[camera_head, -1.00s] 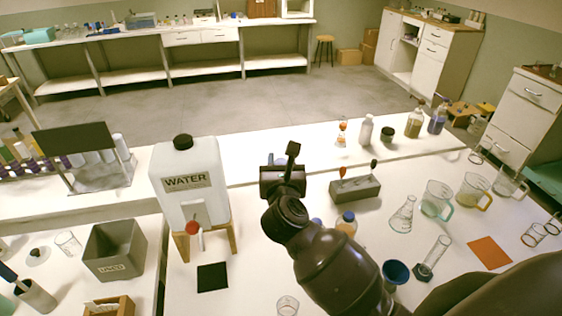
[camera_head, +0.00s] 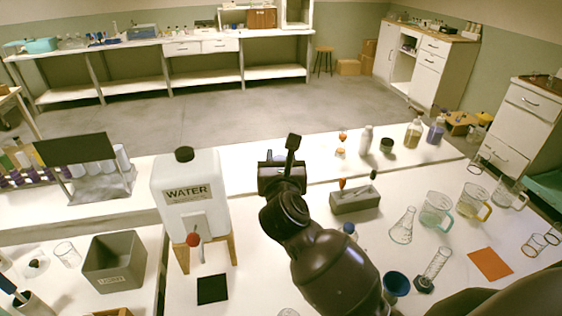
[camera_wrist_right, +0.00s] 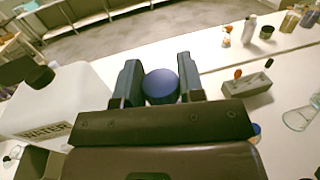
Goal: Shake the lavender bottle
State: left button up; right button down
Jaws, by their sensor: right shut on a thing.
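My right gripper (camera_head: 283,168) is in the middle of the head view, raised over the white bench. In the right wrist view my right gripper (camera_wrist_right: 160,72) is shut on a bottle, and only its round blue-violet cap (camera_wrist_right: 161,87) shows between the two fingers. The bottle's body and label are hidden, so I cannot read that it is lavender. My left gripper is not in view.
A white water container (camera_head: 190,192) stands on a wooden stand left of the gripper. A grey block (camera_head: 355,197) and a blue-capped bottle (camera_head: 349,229), partly hidden by my arm, are right of it. Flasks, beakers (camera_head: 437,212) and a blue funnel (camera_head: 397,284) stand farther right.

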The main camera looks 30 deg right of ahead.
jog(key=r, duration=0.3)
jog(key=shift+d+r, duration=0.2)
jog(key=shift+d, duration=0.05)
notch_tip(320, 180, down, 6)
notch_tip(320, 180, up, 6)
jog(key=shift+f, duration=0.1)
notch_tip(320, 180, down, 6)
jog(key=shift+a, duration=0.15)
